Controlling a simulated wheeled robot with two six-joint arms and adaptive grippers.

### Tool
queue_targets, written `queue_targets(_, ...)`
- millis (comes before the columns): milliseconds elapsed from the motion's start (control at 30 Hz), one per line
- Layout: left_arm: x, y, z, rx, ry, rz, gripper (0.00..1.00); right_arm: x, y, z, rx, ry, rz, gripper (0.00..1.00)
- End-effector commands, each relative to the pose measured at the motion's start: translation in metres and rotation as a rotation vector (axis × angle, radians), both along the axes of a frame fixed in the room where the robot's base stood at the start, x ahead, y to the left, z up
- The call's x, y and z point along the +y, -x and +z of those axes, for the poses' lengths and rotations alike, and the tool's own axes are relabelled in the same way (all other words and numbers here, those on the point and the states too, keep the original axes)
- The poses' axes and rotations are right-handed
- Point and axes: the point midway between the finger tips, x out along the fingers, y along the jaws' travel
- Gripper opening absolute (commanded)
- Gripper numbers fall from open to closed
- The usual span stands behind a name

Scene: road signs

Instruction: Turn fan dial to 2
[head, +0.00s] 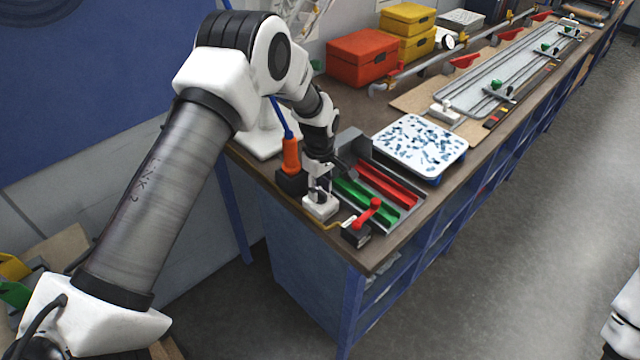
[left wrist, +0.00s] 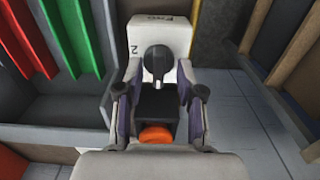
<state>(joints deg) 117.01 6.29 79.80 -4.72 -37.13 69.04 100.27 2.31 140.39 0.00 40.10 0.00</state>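The fan control is a small white box (head: 321,208) near the front corner of the bench. In the left wrist view the white box (left wrist: 170,30) has a lettered label and a "2" on its face. Its round black dial (left wrist: 155,60) shows between my fingertips; where it points is unclear. My left gripper (left wrist: 158,75) is open, with a finger on each side of the dial and gaps showing. In the head view my left gripper (head: 320,185) is just above the box. My right gripper is out of view.
An orange-handled tool (head: 291,155) stands in a black holder beside the box; it also shows in the left wrist view (left wrist: 155,135). A tray with green and red rails (head: 345,197) and a red lever (head: 368,212) are close on the right. The bench's front edge is near.

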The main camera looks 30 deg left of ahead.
Motion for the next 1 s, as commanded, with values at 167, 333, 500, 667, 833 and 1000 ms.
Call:
queue_targets(167, -0.0002, 0.0001, -0.0030, 0.000, 0.000, -0.001, 0.38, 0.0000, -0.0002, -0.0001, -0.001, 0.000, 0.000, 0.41)
queue_targets(333, -0.0002, 0.0002, -0.0028, 0.000, 0.000, -0.001, 0.00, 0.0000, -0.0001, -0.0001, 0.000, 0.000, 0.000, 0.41)
queue_targets(500, -0.0001, 0.0006, -0.0029, 0.001, 0.000, -0.002, 0.00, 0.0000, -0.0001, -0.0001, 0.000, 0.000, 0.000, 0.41)
queue_targets(667, -0.0002, 0.0007, -0.0033, 0.002, 0.000, -0.008, 0.00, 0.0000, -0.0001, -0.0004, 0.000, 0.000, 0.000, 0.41)
queue_targets(833, -0.0001, 0.0009, -0.0038, 0.002, 0.000, -0.043, 0.00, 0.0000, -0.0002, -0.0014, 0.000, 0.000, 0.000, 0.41)
queue_targets(1000, -0.0001, 0.0007, -0.0043, 0.002, 0.000, -0.124, 0.00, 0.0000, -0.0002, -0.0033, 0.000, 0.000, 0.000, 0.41)
